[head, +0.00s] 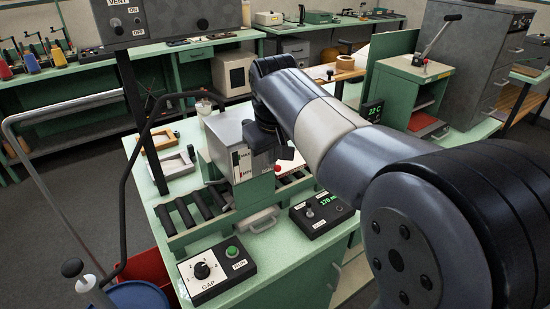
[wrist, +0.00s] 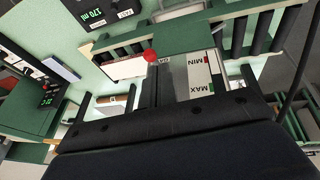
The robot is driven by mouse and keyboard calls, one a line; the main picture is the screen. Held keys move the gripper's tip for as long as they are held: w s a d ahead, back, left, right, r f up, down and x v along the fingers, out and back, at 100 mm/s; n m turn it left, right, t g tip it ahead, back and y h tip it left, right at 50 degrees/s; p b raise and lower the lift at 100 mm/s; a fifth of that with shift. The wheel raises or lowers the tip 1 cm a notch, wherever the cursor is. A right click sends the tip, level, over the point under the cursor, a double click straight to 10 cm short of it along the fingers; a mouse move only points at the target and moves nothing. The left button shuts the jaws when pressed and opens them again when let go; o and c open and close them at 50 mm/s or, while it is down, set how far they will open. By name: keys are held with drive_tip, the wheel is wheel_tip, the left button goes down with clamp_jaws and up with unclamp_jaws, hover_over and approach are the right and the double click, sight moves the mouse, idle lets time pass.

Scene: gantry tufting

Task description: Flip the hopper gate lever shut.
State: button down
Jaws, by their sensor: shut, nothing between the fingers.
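The hopper (head: 227,132) is a grey metal box above the roller bench, with a MAX/MIN level strip on its front. The gate lever shows as a red knob (head: 278,168) at the hopper's lower right. In the wrist view the red knob (wrist: 150,56) lies just beyond my fingertips, beside a small, partly hidden label; its shaft is hard to make out. My gripper (head: 286,153) is shut and empty, at the hopper's right side, just above the knob. It also shows in the wrist view (wrist: 152,78). I cannot tell whether they touch, or the gate's position.
Black rollers (head: 196,212) run on both sides of the hopper. A GAP control box (head: 216,272) and a box with a green readout (head: 322,212) sit in front. A dark post (head: 143,125) and bent rail stand left. My arm fills the right side.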

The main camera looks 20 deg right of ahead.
sight(276, 169)
drive_tip(key=shift+w+d+f, duration=0.1)
drive_tip(key=shift+d+f, duration=0.1)
drive_tip(key=shift+f, duration=0.3)
drive_tip(key=shift+w+d+f, duration=0.1)
drive_tip(key=shift+d+f, duration=0.1)
drive_tip(key=shift+f, duration=0.25)
drive_tip(key=shift+s+f+t+b, duration=0.25)
drive_tip(key=shift+t+b, duration=0.15)
drive_tip(key=shift+b, duration=0.65)
drive_tip(key=shift+s+d+f+m+t+y+b, duration=0.15)
drive_tip(key=shift+s+t+y+b, duration=0.2)
drive_tip(key=shift+t+b, duration=1.3)
drive_tip(key=shift+s+d+f+m+t+y+b, duration=0.15)
drive_tip(key=shift+s+t+y+b, duration=0.25)
drive_tip(key=shift+b, duration=2.35)
